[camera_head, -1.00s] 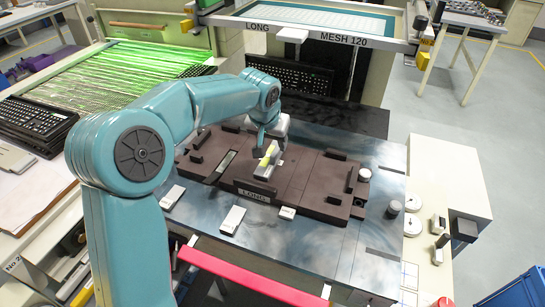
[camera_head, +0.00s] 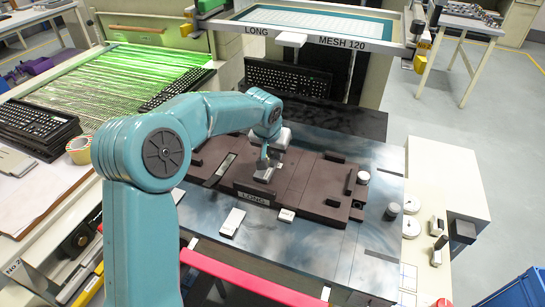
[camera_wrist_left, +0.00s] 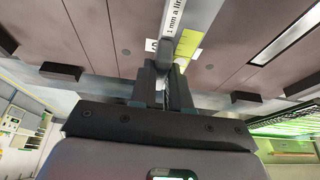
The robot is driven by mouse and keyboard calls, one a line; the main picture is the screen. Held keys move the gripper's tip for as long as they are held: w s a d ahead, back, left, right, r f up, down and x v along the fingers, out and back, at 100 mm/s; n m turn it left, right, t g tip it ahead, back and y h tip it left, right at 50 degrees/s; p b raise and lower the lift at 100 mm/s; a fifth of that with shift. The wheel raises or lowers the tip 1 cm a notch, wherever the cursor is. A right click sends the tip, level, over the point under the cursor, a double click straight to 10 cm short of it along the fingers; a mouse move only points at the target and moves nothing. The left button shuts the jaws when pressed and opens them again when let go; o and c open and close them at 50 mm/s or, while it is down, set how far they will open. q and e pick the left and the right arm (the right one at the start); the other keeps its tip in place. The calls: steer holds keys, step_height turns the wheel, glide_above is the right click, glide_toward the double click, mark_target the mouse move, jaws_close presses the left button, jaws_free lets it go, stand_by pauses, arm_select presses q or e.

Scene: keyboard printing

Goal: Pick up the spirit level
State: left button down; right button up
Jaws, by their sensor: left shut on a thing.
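The spirit level (camera_head: 264,175) is a small pale bar over the brown fixture plate marked LONG (camera_head: 305,172). My left gripper (camera_head: 266,160) is above it. The left wrist view shows the level (camera_wrist_left: 181,22) close up, with a white "1 mm" label and a yellow-green part. There, my left gripper (camera_wrist_left: 163,72) is shut on the end of the level nearest the camera. I cannot tell whether the level is still touching the plate. My right gripper is not in view.
White blocks (camera_head: 232,221) lie in front. A red bar (camera_head: 250,279) runs along the near edge. A tape roll (camera_head: 80,150) and stacked keyboards (camera_head: 33,124) are at left.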

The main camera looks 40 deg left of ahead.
arm_select(q)
step_height(320, 180, up, 20)
steer(key=p, duration=0.3)
